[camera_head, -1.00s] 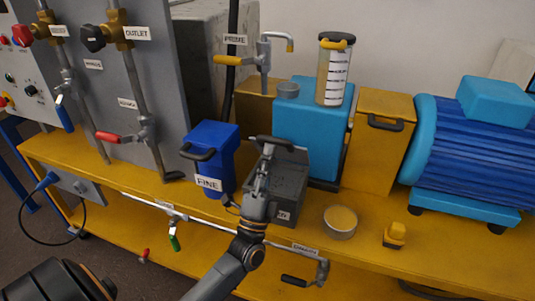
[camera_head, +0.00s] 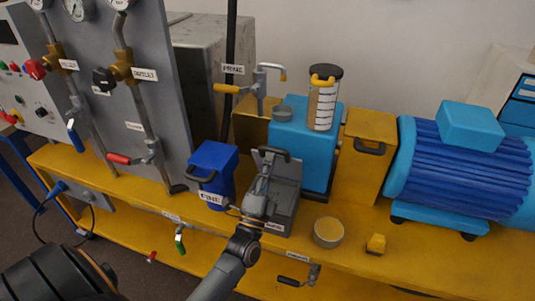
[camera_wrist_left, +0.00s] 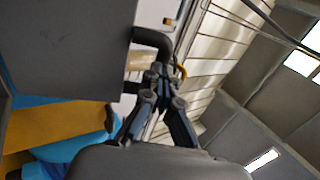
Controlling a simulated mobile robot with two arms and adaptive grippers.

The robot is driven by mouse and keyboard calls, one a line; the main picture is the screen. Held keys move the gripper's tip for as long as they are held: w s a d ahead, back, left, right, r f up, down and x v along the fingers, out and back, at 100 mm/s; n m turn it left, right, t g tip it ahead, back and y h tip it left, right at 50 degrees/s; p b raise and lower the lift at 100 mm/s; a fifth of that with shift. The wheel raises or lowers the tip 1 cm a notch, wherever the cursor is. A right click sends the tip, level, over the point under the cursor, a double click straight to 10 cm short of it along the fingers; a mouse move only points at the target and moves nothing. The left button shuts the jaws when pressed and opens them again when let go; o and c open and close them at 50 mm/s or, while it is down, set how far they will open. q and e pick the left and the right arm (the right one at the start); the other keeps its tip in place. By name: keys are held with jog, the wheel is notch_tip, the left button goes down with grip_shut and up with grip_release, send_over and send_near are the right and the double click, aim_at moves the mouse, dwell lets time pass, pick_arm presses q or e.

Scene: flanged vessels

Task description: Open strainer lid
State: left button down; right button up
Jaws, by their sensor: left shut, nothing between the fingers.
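The grey strainer box (camera_head: 283,214) stands on the yellow bench, with a label low on its front. Its grey lid (camera_head: 285,172) is tilted up steeply, with a black handle (camera_head: 272,152) at the upper edge. My left gripper (camera_head: 267,166) is in front of the lid, close to the handle, and hides part of the box and lid. In the left wrist view the lid's grey face (camera_wrist_left: 65,45) fills the upper left. There the handle (camera_wrist_left: 153,40) curves just above the gripper's fingertips (camera_wrist_left: 160,72). The gripper is shut and empty; whether it touches the handle is unclear.
A blue box labelled FINE (camera_head: 213,175) with a black handle stands close on the left. A blue block (camera_head: 305,150) with a clear measuring cylinder (camera_head: 322,105) is behind. A round tin (camera_head: 328,232), a small yellow part (camera_head: 376,244) and a blue motor (camera_head: 460,155) are right.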

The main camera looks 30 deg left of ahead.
pick_arm(q)
jog(key=shift+w+a+r+g+h+p, duration=0.25)
jog(key=shift+w+r+g+p, duration=0.5)
jog(key=shift+p, duration=1.6)
jog(key=shift+w+a+r+g+h+p, duration=0.25)
jog(key=shift+w+g+p, duration=0.85)
jog(key=shift+p, duration=1.3)
jog(key=shift+w+a+r+g+h+p, duration=0.1)
jog(key=shift+w+a+r+g+p, duration=0.35)
jog(key=shift+w+p, duration=1.4)
jog(key=shift+w+g+p, duration=0.1)
jog(key=shift+g+p, duration=0.4)
jog(key=shift+p, duration=0.9)
jog(key=shift+f, duration=0.1)
